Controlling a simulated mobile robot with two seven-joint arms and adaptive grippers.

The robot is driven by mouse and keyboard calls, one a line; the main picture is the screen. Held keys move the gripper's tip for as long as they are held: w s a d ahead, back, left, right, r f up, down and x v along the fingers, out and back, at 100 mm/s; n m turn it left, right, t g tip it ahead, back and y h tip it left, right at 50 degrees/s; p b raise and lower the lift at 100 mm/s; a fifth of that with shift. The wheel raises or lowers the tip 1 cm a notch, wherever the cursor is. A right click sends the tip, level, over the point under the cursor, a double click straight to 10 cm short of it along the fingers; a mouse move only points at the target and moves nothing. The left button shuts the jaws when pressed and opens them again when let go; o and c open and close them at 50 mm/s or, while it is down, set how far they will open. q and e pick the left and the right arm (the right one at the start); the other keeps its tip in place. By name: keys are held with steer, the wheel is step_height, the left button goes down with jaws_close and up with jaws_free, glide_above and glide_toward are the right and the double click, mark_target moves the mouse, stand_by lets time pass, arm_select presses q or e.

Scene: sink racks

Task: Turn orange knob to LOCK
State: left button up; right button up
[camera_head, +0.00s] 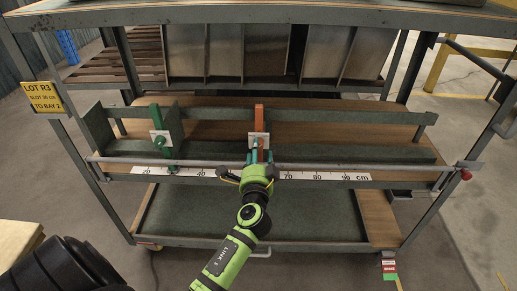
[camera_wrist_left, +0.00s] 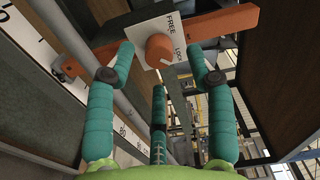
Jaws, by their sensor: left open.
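The orange knob (camera_wrist_left: 158,48) sits on a white plate (camera_wrist_left: 147,27) marked FREE and LOCK, fixed to an orange divider (camera_wrist_left: 225,22). A small pale mark shows at the knob's edge, but I cannot tell surely which word it points to. My left gripper (camera_wrist_left: 161,62) is open, its teal fingers spread on both sides of the knob, with a third finger below. Contact with the knob cannot be made out. In the head view the left gripper (camera_head: 259,158) is in front of the orange divider (camera_head: 259,115) and hides most of the knob. My right gripper is not in view.
A green divider (camera_head: 157,117) with a green knob (camera_head: 161,140) stands to the left. A grey rail (camera_head: 350,166) and a white centimetre scale (camera_head: 330,176) run along the shelf front. A red-ended part (camera_head: 466,175) is at the rail's right end. Metal panels stand on the shelf above.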

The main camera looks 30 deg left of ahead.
arm_select(q)
steer(key=v, duration=0.9)
steer(key=shift+s+d, duration=0.2)
steer(key=shift+s, duration=0.05)
steer(key=shift+r, duration=0.1)
steer(key=s+d+f+g+h+p, duration=0.1)
steer(key=s+d+f+g+h, duration=0.15)
steer(key=f, duration=0.65)
steer(key=s+d+f+g+h+p, duration=0.1)
steer(key=s+d+f+h, duration=0.15)
steer(key=f, duration=0.75)
steer(key=s+d+f+g+h+p, duration=0.1)
steer(key=s+d+f+g+h, duration=0.15)
steer(key=f, duration=0.65)
steer(key=s+d+f+n+g+h+p, duration=0.1)
steer(key=s+d+f+n+g, duration=0.2)
steer(key=s+f, duration=1.05)
steer(key=s+a+f+n+g, duration=0.2)
steer(key=s, duration=0.7)
steer(key=s+a+f+n+g+p, duration=0.1)
steer(key=s+f+n+g, duration=0.1)
steer(key=s, duration=0.7)
steer(key=shift+a+f+g+h, duration=0.35)
steer(key=shift+a+g, duration=0.05)
steer(key=shift+g, duration=0.3)
